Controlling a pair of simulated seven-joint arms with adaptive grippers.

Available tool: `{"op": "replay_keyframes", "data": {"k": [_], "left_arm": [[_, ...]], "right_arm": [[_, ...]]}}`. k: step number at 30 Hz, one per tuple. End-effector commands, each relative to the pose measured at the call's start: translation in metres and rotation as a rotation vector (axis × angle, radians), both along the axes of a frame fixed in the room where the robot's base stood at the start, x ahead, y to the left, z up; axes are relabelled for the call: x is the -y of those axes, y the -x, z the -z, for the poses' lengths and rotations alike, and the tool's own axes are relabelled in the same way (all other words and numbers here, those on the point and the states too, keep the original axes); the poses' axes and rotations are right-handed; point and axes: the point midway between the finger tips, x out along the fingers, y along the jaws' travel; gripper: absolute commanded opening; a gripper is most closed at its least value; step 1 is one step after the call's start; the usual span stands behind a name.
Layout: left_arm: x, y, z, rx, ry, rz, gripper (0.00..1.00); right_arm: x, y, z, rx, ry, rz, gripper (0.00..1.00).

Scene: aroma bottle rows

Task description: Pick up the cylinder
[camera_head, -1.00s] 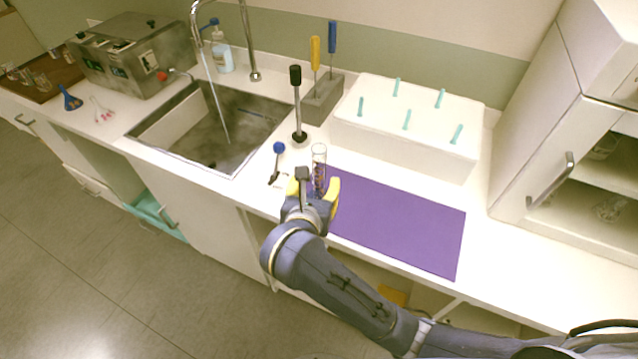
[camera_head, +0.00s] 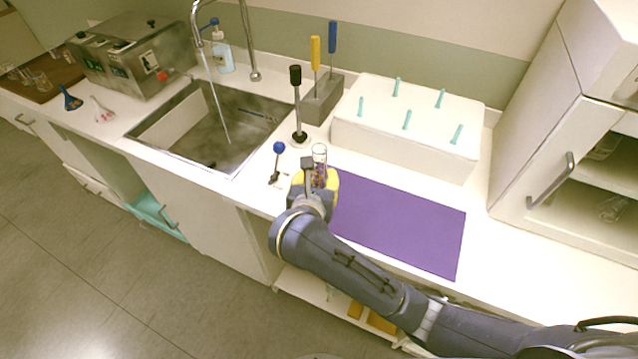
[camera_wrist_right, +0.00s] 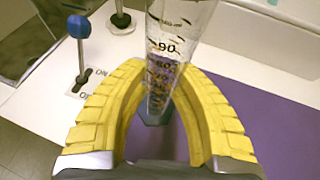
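The clear graduated cylinder (camera_head: 319,155) stands upright at the left end of the purple mat (camera_head: 405,222), its top showing above my right gripper. My right gripper (camera_head: 318,180) has its yellow fingers on both sides of the cylinder. In the right wrist view the cylinder (camera_wrist_right: 164,75) with its black markings is between the curved fingers (camera_wrist_right: 162,72). Their tips bend in against its sides, so the gripper looks shut on it. Its base shows between the fingers, low down. The lower part is hidden by the gripper in the head view. My left gripper is not in view.
A blue-knobbed switch lever (camera_head: 278,158) stands close left of the gripper. A black-topped rod (camera_head: 297,105) stands behind. A white box with teal pegs (camera_head: 400,140) is behind the mat. The sink (camera_head: 212,135) is at left, a cabinet (camera_head: 570,150) at right.

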Motion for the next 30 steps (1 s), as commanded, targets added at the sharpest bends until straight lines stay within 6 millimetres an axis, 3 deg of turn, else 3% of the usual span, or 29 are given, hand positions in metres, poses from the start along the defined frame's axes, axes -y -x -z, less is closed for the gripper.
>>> {"op": "replay_keyframes", "data": {"k": [5,19,23,30], "left_arm": [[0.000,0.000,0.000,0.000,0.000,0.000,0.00],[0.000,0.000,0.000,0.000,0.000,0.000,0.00],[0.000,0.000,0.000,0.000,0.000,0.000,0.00],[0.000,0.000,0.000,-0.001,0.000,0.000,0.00]], "right_arm": [[0.000,0.000,0.000,0.000,0.000,0.000,0.00],[0.000,0.000,-0.004,0.000,-0.001,0.000,0.00],[-0.001,0.000,-0.018,0.002,-0.005,0.001,0.00],[-0.001,0.000,-0.059,0.002,-0.007,0.000,0.00]]}}
